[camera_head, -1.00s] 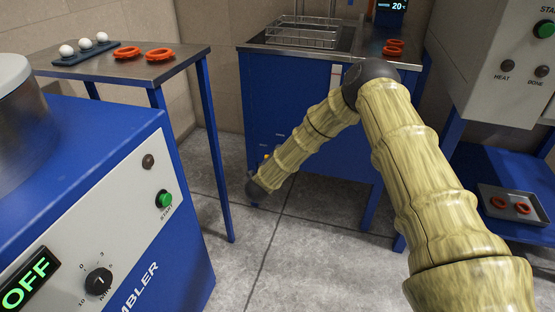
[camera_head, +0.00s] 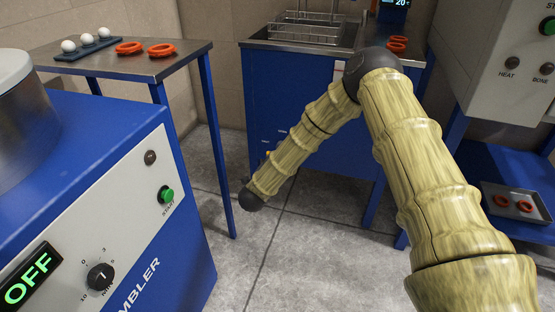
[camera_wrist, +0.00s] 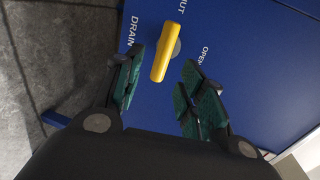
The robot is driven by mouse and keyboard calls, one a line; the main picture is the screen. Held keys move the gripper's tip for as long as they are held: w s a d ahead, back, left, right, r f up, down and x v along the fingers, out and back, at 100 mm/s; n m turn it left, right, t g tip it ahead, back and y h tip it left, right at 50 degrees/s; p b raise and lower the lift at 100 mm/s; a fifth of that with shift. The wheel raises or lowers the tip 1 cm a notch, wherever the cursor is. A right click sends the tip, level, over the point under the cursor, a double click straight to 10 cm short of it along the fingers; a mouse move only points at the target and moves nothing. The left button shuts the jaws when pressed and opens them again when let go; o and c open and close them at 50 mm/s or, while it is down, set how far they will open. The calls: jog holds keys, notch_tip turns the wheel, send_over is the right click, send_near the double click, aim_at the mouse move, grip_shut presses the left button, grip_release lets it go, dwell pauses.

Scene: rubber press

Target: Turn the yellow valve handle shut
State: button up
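The yellow valve handle (camera_wrist: 164,52) shows in the wrist view on a blue panel (camera_wrist: 240,65). It is a short bar on a grey round pivot, standing near upright in the picture with a slight tilt. Its upper end is by the word ending in "UT", and "OPEN" is printed to its right and "DRAIN" to its left. My gripper (camera_wrist: 158,88) is open, its two green-padded fingers on either side below the handle, with nothing between them. In the head view only a tiny yellow part of the handle (camera_head: 268,154) shows beside my arm; my gripper is hidden there.
The blue cabinet (camera_head: 300,90) carries a sink with a wire basket (camera_head: 307,30). A steel table (camera_head: 150,65) with red rings stands left, and a blue tumbler machine (camera_head: 110,230) is in front left. A tray (camera_head: 512,203) lies on a right shelf. The floor between is clear.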

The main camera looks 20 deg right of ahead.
jog(key=shift+v, duration=2.7)
jog(key=s+a+f+n+g+y, duration=0.2)
jog(key=s+f+n+y, duration=0.2)
jog(key=s+f+n, duration=0.45)
jog(key=s+a+f+n+g+y, duration=0.2)
jog(key=s+f+n+y, duration=0.3)
jog(key=s+f, duration=0.65)
jog(key=s+d+f+n+g, duration=0.1)
jog(key=s+d+n+g, duration=0.2)
jog(key=s, duration=0.7)
jog(key=s+d+f+n+g, duration=0.1)
jog(key=s+n+g, duration=0.25)
jog(key=s, duration=0.65)
jog(key=s+d+f+n+g, duration=0.15)
jog(key=s+n, duration=0.25)
jog(key=s, duration=0.7)
notch_tip(320, 180, up, 38)
jog(key=g+p, duration=0.1)
jog(key=p, duration=3.6)
jog(key=shift+s+d, duration=0.35)
jog(key=shift+d, duration=0.05)
